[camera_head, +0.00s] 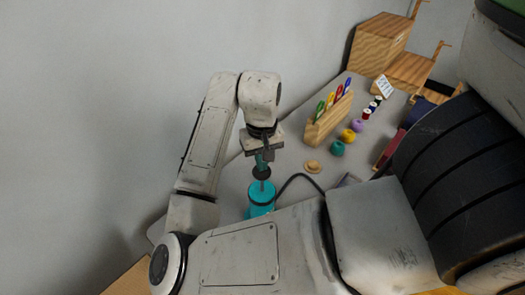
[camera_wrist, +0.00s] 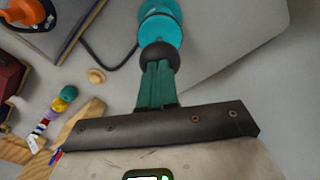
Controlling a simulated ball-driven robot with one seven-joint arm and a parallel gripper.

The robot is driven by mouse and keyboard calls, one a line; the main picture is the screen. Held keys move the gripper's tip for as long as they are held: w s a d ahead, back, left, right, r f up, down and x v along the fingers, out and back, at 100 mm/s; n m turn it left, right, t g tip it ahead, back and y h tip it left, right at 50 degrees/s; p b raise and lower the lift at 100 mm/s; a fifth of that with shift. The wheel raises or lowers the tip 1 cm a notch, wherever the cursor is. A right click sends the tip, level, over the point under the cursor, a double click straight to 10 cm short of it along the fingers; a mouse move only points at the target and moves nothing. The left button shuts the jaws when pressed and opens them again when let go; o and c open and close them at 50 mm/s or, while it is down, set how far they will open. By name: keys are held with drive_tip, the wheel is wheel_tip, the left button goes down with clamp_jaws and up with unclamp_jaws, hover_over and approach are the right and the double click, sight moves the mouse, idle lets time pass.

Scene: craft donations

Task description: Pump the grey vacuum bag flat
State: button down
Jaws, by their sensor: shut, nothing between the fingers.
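My gripper (camera_head: 263,159) is shut and empty, pointing down over the turquoise pump (camera_head: 261,198). The pump's dark round knob (camera_head: 261,172) is right at the fingertips; whether they touch cannot be told. In the wrist view my green fingers (camera_wrist: 159,75) end at the knob (camera_wrist: 160,54), with the turquoise pump body (camera_wrist: 160,28) beyond. A dark hose (camera_head: 297,177) runs from the pump to the right. A grey-blue flat item (camera_wrist: 62,22) at upper left in the wrist view may be the vacuum bag; my arm mostly hides that area in the head view.
A wooden disc (camera_head: 313,167) lies right of the pump. Behind it are teal (camera_head: 337,148), yellow (camera_head: 348,135) and purple (camera_head: 357,126) balls, a wooden rack (camera_head: 328,119) of coloured tools, and a dark red box (camera_head: 390,149). An orange object (camera_wrist: 28,12) is at the wrist view's corner.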

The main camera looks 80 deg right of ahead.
sight(262, 176)
drive_tip(key=shift+r+p, duration=1.2)
drive_tip(key=shift+r, duration=1.5)
drive_tip(key=shift+f+b, duration=3.75)
drive_tip(key=shift+f, duration=1.9)
wheel_tip(262, 176, up, 9)
drive_tip(key=p, duration=0.8)
drive_tip(key=shift+r, duration=1.2)
